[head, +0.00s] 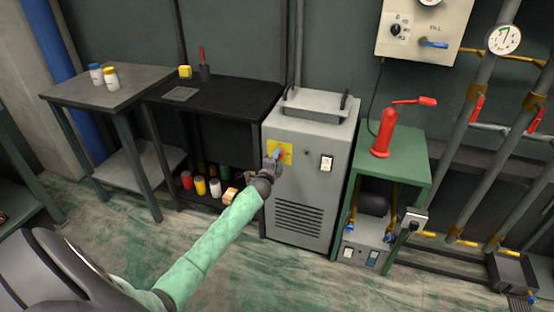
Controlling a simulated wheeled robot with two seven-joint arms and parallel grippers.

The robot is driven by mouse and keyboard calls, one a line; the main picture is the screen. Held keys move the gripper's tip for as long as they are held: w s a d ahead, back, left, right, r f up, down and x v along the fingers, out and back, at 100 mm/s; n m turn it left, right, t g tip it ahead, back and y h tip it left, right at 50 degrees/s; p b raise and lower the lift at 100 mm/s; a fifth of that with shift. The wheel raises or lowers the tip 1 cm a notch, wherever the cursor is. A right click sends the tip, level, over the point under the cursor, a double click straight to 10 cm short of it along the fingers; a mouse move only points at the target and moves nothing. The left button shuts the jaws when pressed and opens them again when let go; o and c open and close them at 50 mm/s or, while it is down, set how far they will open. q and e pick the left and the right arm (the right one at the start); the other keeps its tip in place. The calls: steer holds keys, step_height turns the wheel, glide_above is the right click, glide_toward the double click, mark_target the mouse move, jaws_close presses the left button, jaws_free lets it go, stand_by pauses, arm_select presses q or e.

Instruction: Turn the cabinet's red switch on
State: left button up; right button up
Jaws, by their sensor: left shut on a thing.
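The grey cabinet (311,165) stands in the middle, with a vented front. A yellow plate (286,148) is on the upper left of its front. A small red part, the red switch (282,155), shows at the plate, partly hidden by my gripper. My left gripper (275,157) reaches up to the plate from the lower left and is shut at the red switch. Its fingers and wrist cover much of the switch, so its exact position is hard to tell. My right gripper is not in view.
A green stand (411,150) with a red pump (383,133) is at right. A black table (235,98) and a grey table (125,92) are at left. The floor in front is clear.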

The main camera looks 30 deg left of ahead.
arm_select(q)
steer(key=o, duration=0.9)
steer(key=shift+o, duration=0.2)
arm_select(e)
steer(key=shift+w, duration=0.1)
arm_select(q)
steer(key=v, duration=0.7)
steer(key=shift+s, duration=0.35)
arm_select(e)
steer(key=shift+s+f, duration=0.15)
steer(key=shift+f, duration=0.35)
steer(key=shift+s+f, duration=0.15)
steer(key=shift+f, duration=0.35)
arm_select(q)
steer(key=shift+d, duration=0.1)
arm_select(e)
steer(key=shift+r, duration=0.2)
